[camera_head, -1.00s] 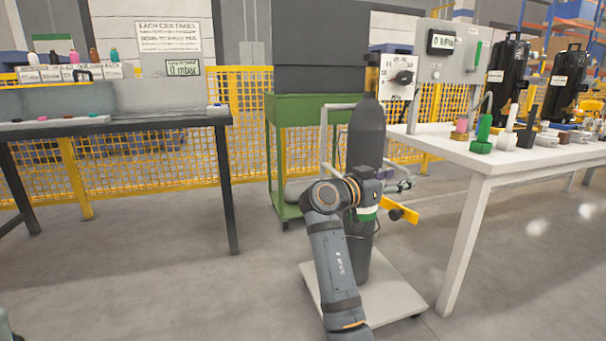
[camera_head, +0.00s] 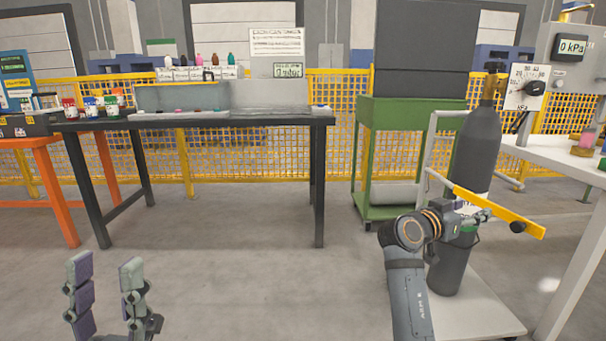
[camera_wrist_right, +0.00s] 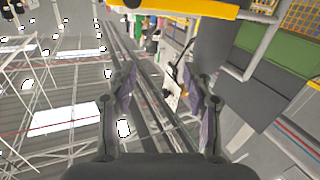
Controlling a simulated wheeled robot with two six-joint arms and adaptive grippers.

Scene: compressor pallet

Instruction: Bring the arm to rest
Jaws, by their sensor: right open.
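My right arm comes up from the bottom in the head view, in front of the dark gas cylinder (camera_head: 478,145). My right gripper (camera_head: 478,215) points right there, small and partly hard to make out, close to a yellow bar (camera_head: 515,218). I cannot tell whether they touch. In the right wrist view the two fingers of my right gripper (camera_wrist_right: 160,82) stand apart with nothing held between them. My left gripper (camera_head: 107,275) is at the bottom left of the head view, its two fingers upright, wide apart and empty, over bare floor.
The cylinder stands on a pale trolley base (camera_head: 490,322). A green cart (camera_head: 412,112) is behind it. A white table (camera_head: 562,155) is at right. A dark bench (camera_head: 225,121) and an orange-legged table (camera_head: 55,190) are at left. The middle floor is clear.

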